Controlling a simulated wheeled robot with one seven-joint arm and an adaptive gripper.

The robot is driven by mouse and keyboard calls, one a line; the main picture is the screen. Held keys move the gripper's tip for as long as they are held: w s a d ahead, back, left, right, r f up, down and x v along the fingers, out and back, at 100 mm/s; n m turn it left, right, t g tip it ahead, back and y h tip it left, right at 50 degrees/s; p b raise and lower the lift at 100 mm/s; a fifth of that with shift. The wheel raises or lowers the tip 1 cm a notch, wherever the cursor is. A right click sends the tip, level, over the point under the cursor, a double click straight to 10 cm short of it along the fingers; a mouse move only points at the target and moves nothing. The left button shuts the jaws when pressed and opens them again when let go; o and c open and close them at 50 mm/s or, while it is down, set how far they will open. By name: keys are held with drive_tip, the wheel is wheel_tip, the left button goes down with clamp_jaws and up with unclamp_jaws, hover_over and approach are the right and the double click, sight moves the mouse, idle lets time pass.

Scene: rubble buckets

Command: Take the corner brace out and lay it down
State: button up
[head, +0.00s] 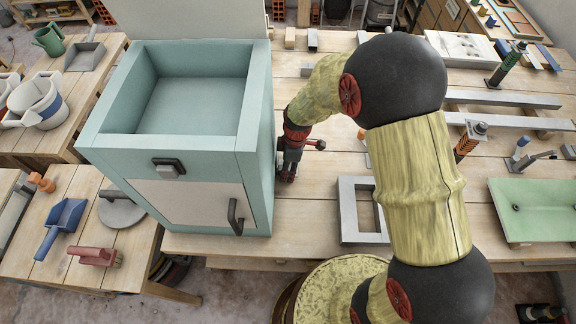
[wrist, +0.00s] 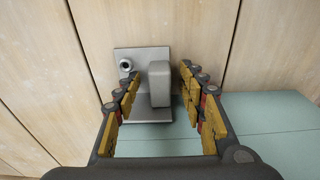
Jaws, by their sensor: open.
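The corner brace (wrist: 159,84) shows in the wrist view as a grey metal piece with a flat plate, a round hole at its upper left and a thick raised block. My gripper (wrist: 160,79) is open, with one finger on each side of the raised block. A small gap seems to show on each side; contact is hard to tell. In the head view my gripper (head: 289,172) is low at the right side of the teal cabinet (head: 262,130), close to the tabletop. The brace cannot be made out there.
The cabinet's open top compartment looks empty, and its front door (head: 190,203) is shut. A grey rectangular frame (head: 348,212) lies on the workbench (head: 300,235) to the right. Metal bars (head: 500,98) and a green tray (head: 535,212) lie farther right.

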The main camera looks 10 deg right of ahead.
clamp_jaws()
idle(0.5)
idle(0.5)
